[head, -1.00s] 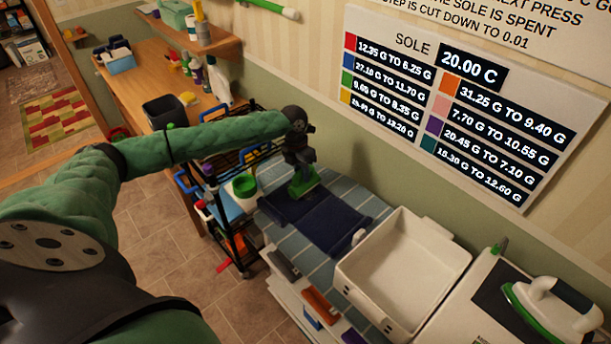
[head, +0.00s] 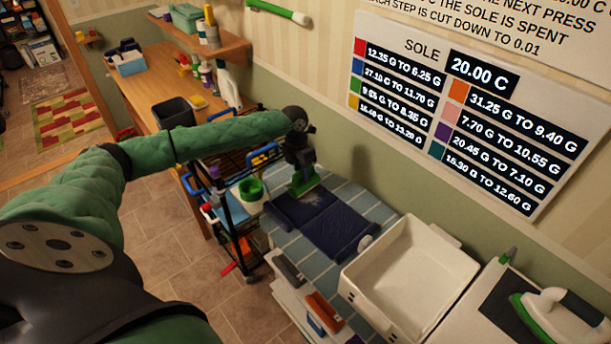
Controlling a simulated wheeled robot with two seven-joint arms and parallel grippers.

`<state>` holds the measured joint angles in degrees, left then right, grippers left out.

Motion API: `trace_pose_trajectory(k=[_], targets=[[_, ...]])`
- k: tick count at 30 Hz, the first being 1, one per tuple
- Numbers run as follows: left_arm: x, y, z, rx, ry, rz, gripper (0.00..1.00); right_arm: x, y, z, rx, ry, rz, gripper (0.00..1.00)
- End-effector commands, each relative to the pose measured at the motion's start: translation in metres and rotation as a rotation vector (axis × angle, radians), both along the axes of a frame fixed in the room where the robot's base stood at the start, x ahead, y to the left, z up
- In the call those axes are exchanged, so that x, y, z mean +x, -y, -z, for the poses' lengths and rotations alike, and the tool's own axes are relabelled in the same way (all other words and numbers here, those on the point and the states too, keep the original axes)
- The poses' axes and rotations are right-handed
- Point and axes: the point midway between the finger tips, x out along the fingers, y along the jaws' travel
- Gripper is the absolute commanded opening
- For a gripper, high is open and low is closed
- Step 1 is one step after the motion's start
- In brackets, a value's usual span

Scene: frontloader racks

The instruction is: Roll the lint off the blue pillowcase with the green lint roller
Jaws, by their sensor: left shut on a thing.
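The blue pillowcase (head: 335,227) lies flat on a striped blue-grey surface (head: 357,194), dark navy, with a fold or seam across its middle. My left gripper (head: 303,175) points down at the pillowcase's far left end. It is shut on the green lint roller (head: 305,187), whose green part shows just below the fingers at the cloth. The gripper hides part of the roller, and I cannot tell whether the roller touches the cloth. Lint is too small to make out. My right gripper is not in view.
A white bin (head: 408,262) stands right of the pillowcase, with an iron (head: 560,318) beyond it. Brushes (head: 323,309) lie at the near edge. The wall closes off the back.

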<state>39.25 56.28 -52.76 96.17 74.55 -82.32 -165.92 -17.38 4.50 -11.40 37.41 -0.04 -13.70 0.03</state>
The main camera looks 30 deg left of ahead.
Motion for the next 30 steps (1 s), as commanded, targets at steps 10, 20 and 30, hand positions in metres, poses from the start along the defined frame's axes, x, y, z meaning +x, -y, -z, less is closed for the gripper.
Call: trace_pose_trajectory(k=[10,20,30], targets=[[0.001,-0.006,0.002,0.002,-0.002,-0.001,0.02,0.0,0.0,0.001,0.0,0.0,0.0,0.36],[-0.002,0.004,0.002,0.001,-0.003,0.001,0.0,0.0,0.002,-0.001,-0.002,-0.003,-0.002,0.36],[-0.008,0.024,0.001,0.0,-0.004,0.002,0.0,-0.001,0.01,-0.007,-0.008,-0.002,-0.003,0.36]])
